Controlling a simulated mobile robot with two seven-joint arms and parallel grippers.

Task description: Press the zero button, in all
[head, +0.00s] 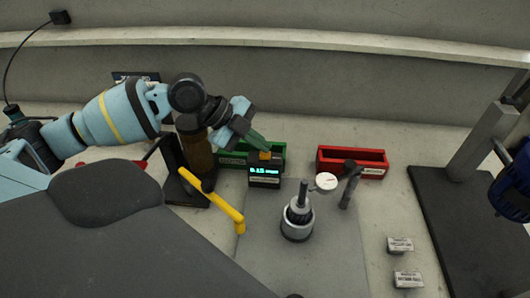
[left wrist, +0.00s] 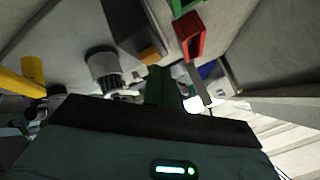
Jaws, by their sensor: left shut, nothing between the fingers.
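The readout box (head: 265,176) stands behind the grey plate, with lit green characters too small to read surely. An orange button (head: 265,156) is on its top; it also shows in the left wrist view (left wrist: 150,55). My left gripper (head: 263,146) comes in from the upper left, its shut green fingers empty and pointing down at the button. The fingertips are right at or just above the button; I cannot tell whether they touch it. The fingers (left wrist: 160,85) also show in the left wrist view. My right gripper is out of view.
A green bin (head: 232,160) is behind the box, a red bin (head: 352,162) to its right. A grey pump part (head: 297,222) stands on the plate (head: 340,255), near a yellow handle (head: 215,200). Two labelled blocks (head: 400,244) lie at right, beside a dark stand (head: 455,220).

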